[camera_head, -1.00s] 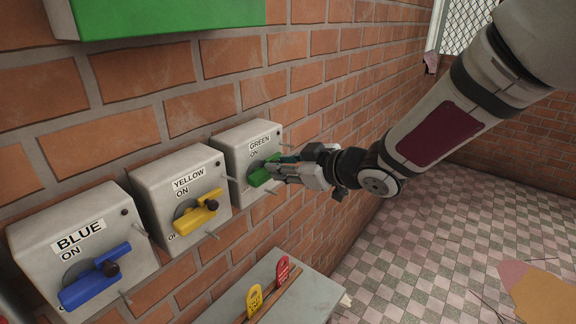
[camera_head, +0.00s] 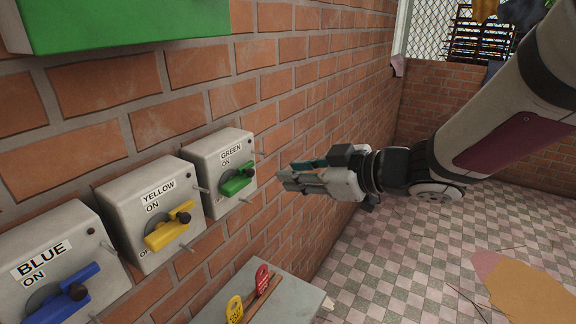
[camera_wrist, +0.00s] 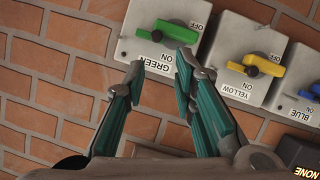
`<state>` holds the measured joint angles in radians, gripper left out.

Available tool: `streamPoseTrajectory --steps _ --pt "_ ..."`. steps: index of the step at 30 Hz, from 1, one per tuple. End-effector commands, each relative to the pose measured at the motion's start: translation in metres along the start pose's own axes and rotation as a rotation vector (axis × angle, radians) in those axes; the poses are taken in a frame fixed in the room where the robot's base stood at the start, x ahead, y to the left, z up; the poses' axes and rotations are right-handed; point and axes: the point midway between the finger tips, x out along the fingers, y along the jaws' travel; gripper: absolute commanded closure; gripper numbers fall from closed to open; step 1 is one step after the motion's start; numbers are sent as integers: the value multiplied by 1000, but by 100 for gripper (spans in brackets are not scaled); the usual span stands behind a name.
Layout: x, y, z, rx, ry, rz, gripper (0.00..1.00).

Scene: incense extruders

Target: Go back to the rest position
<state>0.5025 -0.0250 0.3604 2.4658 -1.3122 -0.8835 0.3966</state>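My gripper (camera_head: 290,176) is in the head view, to the right of the green switch box (camera_head: 226,150) and apart from it. In the wrist view my gripper (camera_wrist: 158,68) has its two teal fingers spread, with nothing between the tips. The green handle (camera_head: 238,181) sits on its box; it also shows in the wrist view (camera_wrist: 178,31), past the fingers. The yellow switch box (camera_head: 130,197) with its yellow handle (camera_head: 169,227) and the blue switch box (camera_head: 82,236) with its blue handle (camera_head: 62,299) stand in a row to the left.
A brick wall (camera_head: 300,75) carries the boxes, with a green panel (camera_head: 130,22) above. A grey ledge (camera_head: 290,295) below holds a red tag (camera_head: 262,277) and a yellow tag (camera_head: 235,309). Open checkered floor (camera_head: 400,250) lies to the right.

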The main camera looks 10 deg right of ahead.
Motion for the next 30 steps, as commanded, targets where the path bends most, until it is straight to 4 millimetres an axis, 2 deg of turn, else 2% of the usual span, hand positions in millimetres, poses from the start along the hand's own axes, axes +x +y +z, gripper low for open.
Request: streamPoseTrajectory --steps 8,11,13,16,18,21,23,26,30 --pt "0 3 0 -3 -10 16 75" --pt "-4 18 2 -13 -56 92 75" --pt "-12 36 4 -17 -114 188 75" --pt "-36 64 8 3 -222 362 75" --pt "-60 79 12 40 -300 478 75" --pt "-96 87 20 125 -405 611 75" --pt "-119 84 26 193 -463 671 75" --pt "-152 67 36 330 -551 729 75" --pt "-185 20 50 544 -657 714 75"
